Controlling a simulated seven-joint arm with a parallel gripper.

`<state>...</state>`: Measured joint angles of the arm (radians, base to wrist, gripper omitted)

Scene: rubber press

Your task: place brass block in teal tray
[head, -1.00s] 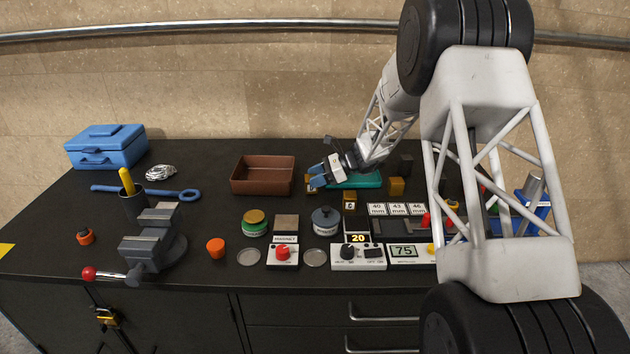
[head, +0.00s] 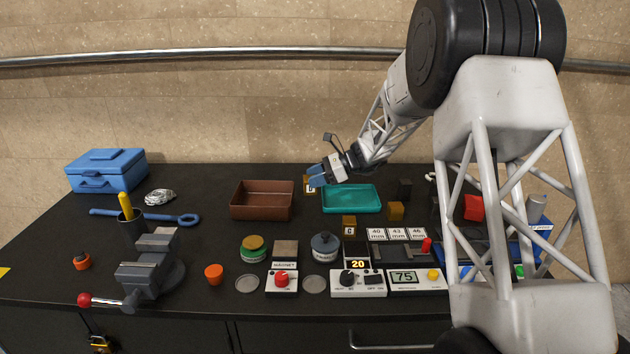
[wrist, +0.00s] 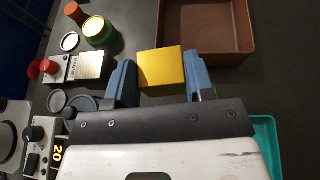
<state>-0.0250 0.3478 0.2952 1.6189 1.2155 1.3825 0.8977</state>
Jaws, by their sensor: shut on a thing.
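My gripper (head: 316,181) has blue fingers and is shut on a brass block (head: 310,188) with a dark mark on its face. In the wrist view the block (wrist: 161,68) sits between the two fingertips (wrist: 158,80). In the head view the gripper is between the brown tray and the teal tray (head: 351,209), near the teal tray's back left corner, and appears raised above the table. The teal tray looks empty. Part of it shows at the lower right of the wrist view (wrist: 265,128).
A brown tray (head: 262,214) stands left of the teal tray. Two more brass-coloured blocks stand nearby, one plain (head: 396,211) and one lettered (head: 349,229). A dark block (head: 404,188) is right of the teal tray. Jars and control boxes stand in front.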

